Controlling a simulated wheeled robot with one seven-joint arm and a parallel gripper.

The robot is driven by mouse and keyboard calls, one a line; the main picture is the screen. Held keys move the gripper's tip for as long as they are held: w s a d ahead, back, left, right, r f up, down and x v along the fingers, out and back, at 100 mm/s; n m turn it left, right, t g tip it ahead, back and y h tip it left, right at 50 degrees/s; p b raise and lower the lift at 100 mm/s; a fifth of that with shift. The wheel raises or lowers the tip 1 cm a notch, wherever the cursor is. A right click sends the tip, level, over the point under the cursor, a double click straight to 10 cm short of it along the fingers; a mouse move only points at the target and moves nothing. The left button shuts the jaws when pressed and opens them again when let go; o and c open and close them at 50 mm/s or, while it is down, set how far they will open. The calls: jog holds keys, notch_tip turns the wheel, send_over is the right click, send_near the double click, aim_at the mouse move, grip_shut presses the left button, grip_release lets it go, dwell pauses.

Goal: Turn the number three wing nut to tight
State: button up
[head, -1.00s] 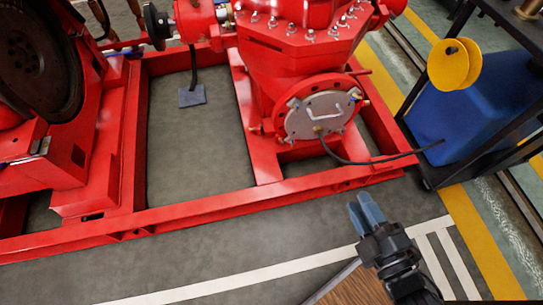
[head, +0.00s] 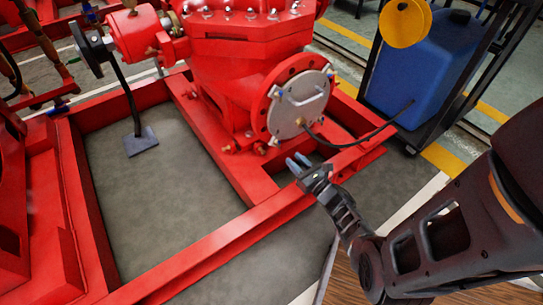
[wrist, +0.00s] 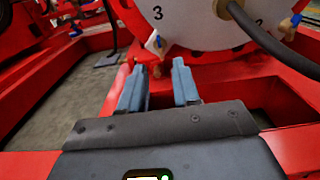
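The number three wing nut (wrist: 155,42) is small and pale, at the lower left rim of the round grey cover plate (wrist: 205,22), just below a printed "3". It also shows in the head view (head: 273,141), small, on the lower left of the plate (head: 285,118). My gripper (wrist: 158,80) is open and empty. Its two blue-grey fingers point at the plate, with their tips below the wing nut and apart from it. In the head view my gripper (head: 297,162) is just below and in front of the plate. The nut's exact angle is hard to tell.
A second wing nut (wrist: 290,25) sits by the printed "2". A black hose (wrist: 262,35) runs from the plate to a blue tank (head: 410,75). Red frame rails (head: 215,242) surround the pump below my gripper. A dark rack stands at right.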

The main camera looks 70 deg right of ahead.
aim_at(278, 144)
jog(key=b+x, duration=0.1)
jog(key=x, duration=0.6)
jog(key=shift+w+b, duration=0.25)
jog(key=shift+b, duration=0.05)
jog(key=shift+d, duration=0.1)
grip_shut()
